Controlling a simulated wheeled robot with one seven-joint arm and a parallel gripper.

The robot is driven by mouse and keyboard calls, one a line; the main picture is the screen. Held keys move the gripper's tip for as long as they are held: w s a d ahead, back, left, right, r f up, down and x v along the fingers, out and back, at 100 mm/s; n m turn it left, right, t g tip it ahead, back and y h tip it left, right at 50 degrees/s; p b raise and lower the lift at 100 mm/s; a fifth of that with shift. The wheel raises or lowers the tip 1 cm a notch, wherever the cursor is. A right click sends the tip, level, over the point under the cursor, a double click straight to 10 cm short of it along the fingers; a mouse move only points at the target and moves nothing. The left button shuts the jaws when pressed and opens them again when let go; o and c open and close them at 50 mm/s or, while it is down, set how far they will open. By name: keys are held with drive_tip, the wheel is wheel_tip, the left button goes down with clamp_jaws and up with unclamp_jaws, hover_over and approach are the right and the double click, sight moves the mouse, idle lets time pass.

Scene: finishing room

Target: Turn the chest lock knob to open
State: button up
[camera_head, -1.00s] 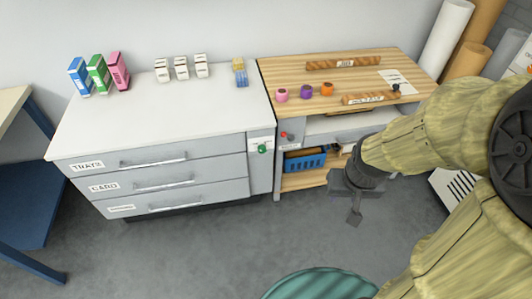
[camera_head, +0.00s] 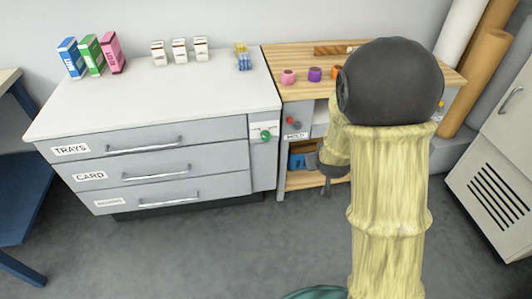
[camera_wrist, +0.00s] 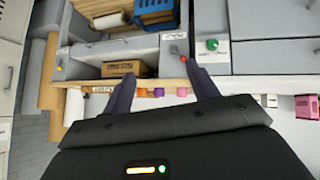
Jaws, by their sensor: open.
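The white-topped grey chest (camera_head: 150,112) stands left of centre, with drawers labelled TRAYS, CARD and a third label too small to read. Its green lock knob (camera_head: 265,135) sits on a narrow front panel at the right end, under a small white label. The knob also shows in the wrist view (camera_wrist: 212,44), beyond the tip of the right-hand finger. My gripper (camera_head: 326,180) is in front of the workbench, right of the knob and lower in the picture, partly hidden by my arm. In the wrist view its dark fingers (camera_wrist: 163,80) are spread apart with nothing between them, clear of the knob.
The wooden workbench (camera_head: 300,65) adjoins the chest, with tape rolls (camera_head: 288,77) on top and a blue crate (camera_head: 297,160) below. A small red knob (camera_head: 290,120) sits on its front near the green one. Grey floor (camera_head: 200,250) is free before the chest.

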sight(266, 138)
drive_tip(key=w+a+f+n+t+y+b, duration=0.2)
drive_tip(key=w+a+f+n+t+b, duration=0.2)
drive_tip(key=a+f+b, duration=0.3)
drive_tip(key=w+a+f+n+t+y+b, duration=0.2)
drive_tip(key=w+a+f+n+t+b, duration=0.2)
drive_tip(key=a+f+b, duration=0.4)
wheel_tip(266, 138, down, 6)
drive_tip(key=w+n+b, duration=0.1)
drive_tip(key=w+b, duration=0.1)
drive_tip(key=b, duration=0.2)
drive_tip(key=shift+w+y+b, duration=0.25)
drive_tip(key=shift+y+b, duration=0.05)
drive_tip(key=shift+y, duration=0.1)
drive_tip(key=b+x, duration=0.2)
drive_tip(key=x, duration=0.6)
drive_tip(key=b+x, duration=0.2)
drive_tip(key=x, duration=0.6)
drive_tip(key=shift+w+d+r, duration=0.1)
drive_tip(key=shift+w+r, duration=0.05)
drive_tip(key=shift+r, duration=0.05)
drive_tip(key=shift+w, duration=0.25)
drive_tip(key=shift+w+r, duration=0.1)
drive_tip(key=shift+w, duration=0.2)
drive_tip(key=shift+c, duration=0.2)
